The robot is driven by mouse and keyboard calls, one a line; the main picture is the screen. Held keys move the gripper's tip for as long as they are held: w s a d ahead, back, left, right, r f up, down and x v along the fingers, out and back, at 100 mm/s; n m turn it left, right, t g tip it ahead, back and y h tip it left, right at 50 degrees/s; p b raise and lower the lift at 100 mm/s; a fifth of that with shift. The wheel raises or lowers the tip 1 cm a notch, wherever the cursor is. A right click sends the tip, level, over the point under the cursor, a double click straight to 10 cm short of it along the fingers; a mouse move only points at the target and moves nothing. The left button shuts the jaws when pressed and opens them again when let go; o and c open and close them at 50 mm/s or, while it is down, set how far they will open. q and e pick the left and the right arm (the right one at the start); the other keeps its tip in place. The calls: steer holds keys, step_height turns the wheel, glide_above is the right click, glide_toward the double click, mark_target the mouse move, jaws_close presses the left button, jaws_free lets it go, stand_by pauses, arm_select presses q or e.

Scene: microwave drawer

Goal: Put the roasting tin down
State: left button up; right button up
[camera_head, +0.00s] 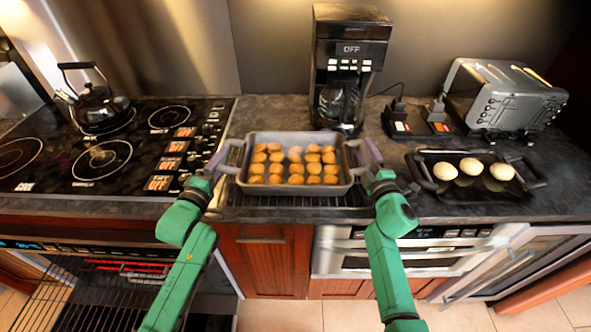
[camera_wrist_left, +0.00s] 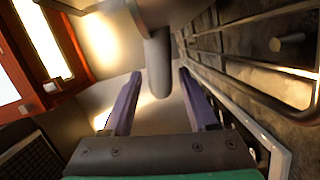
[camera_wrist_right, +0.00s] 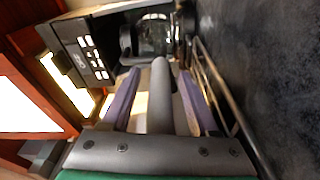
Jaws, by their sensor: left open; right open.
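The grey roasting tin (camera_head: 296,188), filled with rows of round golden pieces, rests level on a dark wire rack on the counter. My left gripper (camera_head: 212,167) is at the tin's left handle; in the left wrist view the grey handle (camera_wrist_left: 158,65) stands between its two parted purple fingers (camera_wrist_left: 158,95). My right gripper (camera_head: 374,163) is at the right handle; in the right wrist view that handle (camera_wrist_right: 159,95) lies between its parted fingers (camera_wrist_right: 158,95). Both grippers are open around the handles, with gaps showing beside them.
The wire rack (camera_head: 240,214) lies under the tin. A black cooktop (camera_head: 70,160) with a kettle (camera_head: 95,105) is at left. A coffee maker (camera_head: 345,70) stands behind the tin. A black tray (camera_head: 440,190) with white buns and a toaster (camera_head: 505,95) are at right. An oven rack (camera_head: 90,285) sticks out below left.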

arm_select(q)
steer(key=v, duration=0.9)
steer(key=shift+s+r, duration=0.1)
steer(key=shift+s, duration=0.1)
arm_select(e)
steer(key=shift+s+r, duration=0.1)
steer(key=shift+s, duration=0.15)
steer(key=s, duration=0.4)
steer(key=s+d, duration=0.1)
steer(key=s, duration=0.7)
steer(key=shift+d, duration=0.25)
steer(key=shift+w, duration=0.1)
steer(key=shift+f, duration=0.2)
